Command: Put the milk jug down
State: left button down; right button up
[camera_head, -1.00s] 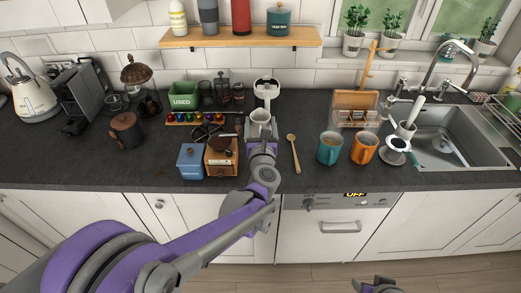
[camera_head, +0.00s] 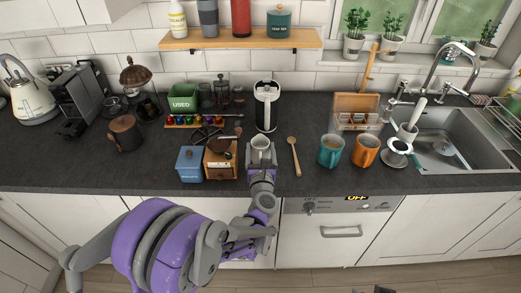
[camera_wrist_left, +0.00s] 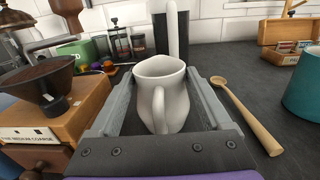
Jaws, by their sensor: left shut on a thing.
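The milk jug (camera_head: 260,143) is a small white jug with a spout and a handle. It is upright near the front of the worktop, between the wooden grinder and the wooden spoon. My left gripper (camera_head: 260,160) is shut on it from the front. In the left wrist view, the jug (camera_wrist_left: 162,95) sits between the two grey fingers, its handle towards the camera. Its base is hidden, so I cannot tell whether it touches the worktop. Of my right arm only a dark sliver shows at the bottom edge of the head view.
A black-and-white appliance (camera_head: 266,106) stands behind the jug. The wooden grinder (camera_head: 221,160) and blue tin (camera_head: 190,164) are close on the left. A wooden spoon (camera_head: 294,156), teal mug (camera_head: 331,151) and orange mug (camera_head: 366,150) are on the right. Bare worktop lies between jug and appliance.

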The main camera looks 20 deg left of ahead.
pick_arm(q)
jog(key=shift+c, duration=1.4)
grip_release()
jog(key=shift+f, duration=0.2)
jog(key=shift+o, duration=1.4)
jog(key=shift+r, duration=0.1)
